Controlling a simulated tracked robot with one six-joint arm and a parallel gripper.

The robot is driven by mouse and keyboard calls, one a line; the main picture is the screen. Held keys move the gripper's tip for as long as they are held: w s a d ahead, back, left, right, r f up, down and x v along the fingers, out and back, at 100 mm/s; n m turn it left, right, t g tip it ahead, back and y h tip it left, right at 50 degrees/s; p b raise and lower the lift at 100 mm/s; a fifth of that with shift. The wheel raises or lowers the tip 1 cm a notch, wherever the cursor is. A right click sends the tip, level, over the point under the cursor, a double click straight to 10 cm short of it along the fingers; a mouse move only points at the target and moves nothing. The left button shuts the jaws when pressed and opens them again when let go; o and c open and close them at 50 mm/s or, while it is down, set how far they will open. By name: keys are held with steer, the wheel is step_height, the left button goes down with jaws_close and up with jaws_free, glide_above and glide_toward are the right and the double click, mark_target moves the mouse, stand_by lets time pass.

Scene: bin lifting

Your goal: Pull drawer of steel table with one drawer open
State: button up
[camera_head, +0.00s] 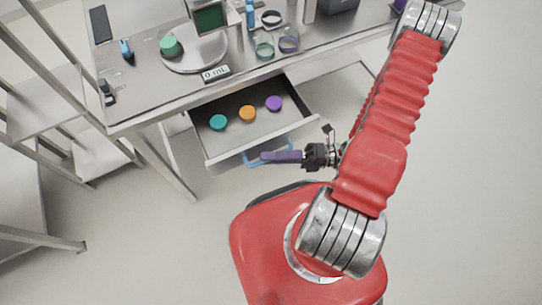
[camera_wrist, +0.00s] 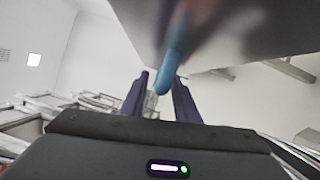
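The steel table (camera_head: 120,115) has one drawer (camera_head: 226,154), which stands pulled out well past the table's front edge in the head view. Its inside shows. The drawer's blue handle (camera_head: 254,163) is on the front panel; it also shows in the wrist view (camera_wrist: 173,50), rising between my purple fingers. My gripper (camera_head: 268,157) is at the handle, its fingers crossing it from the right. In the wrist view my gripper (camera_wrist: 160,80) has its fingers apart, with a narrow gap beside the handle. The fingers overlap in the head view.
Teal (camera_head: 218,122), orange (camera_head: 248,114) and purple (camera_head: 273,103) round pieces lie in the drawer. A scale (camera_head: 195,55), glass dishes (camera_head: 289,40) and other items stand on the tabletop. A metal rack (camera_head: 45,95) is at the left. The floor at right is clear.

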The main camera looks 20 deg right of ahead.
stand_by(0.3)
steer(key=v, duration=1.3)
steer(key=shift+d, duration=0.4)
steer(key=shift+s+f, duration=0.1)
steer(key=shift+f, duration=0.05)
